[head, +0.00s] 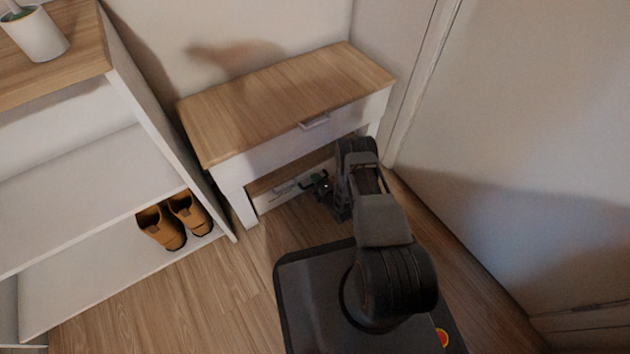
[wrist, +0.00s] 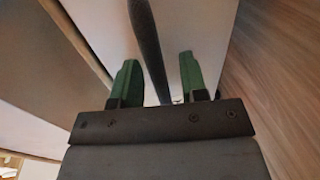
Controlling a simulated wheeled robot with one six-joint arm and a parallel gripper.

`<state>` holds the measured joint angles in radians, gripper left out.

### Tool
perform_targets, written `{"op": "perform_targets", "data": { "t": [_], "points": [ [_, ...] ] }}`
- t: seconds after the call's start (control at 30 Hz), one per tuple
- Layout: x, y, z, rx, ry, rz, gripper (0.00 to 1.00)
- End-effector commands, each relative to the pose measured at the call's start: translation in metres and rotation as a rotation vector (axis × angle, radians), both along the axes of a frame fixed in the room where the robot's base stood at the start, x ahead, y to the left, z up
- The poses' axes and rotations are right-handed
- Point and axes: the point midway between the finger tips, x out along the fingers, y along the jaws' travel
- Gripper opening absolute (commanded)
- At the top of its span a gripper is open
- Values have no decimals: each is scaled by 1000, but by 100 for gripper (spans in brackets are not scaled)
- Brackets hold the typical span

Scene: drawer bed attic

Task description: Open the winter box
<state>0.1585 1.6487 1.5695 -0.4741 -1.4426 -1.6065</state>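A low white box (head: 268,201) sits under the wood-topped bench, near the floor; I take it for the winter box, though no label is legible. A slim grey handle (head: 285,188) shows on its front. My gripper (head: 320,186) is low in front of the box, beside the handle, and my arm hides the box's right part. In the wrist view my gripper (wrist: 160,80) has its two green fingers apart. A dark bar (wrist: 149,45) runs between them, with visible gaps on both sides, in front of a pale panel (wrist: 205,25).
The bench (head: 285,100) has an upper drawer with a handle (head: 313,122). A white shelf unit (head: 150,110) with brown shoes (head: 163,228) stands at left. A pale wall or door (head: 540,130) closes off the right. Wooden floor (head: 190,300) is clear at front left.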

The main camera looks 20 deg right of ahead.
Motion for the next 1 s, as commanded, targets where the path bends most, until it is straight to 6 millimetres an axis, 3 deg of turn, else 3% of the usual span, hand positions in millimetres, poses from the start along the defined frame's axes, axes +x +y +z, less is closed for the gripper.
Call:
{"op": "perform_targets", "data": {
  "t": [0.3,0.73,1.0],
  "points": [
    [1,-5,0,0,0,-11,40],
    [1,-4,0,0,0,-8,0],
    [0,-2,0,1,0,-5,0]
  ]
}}
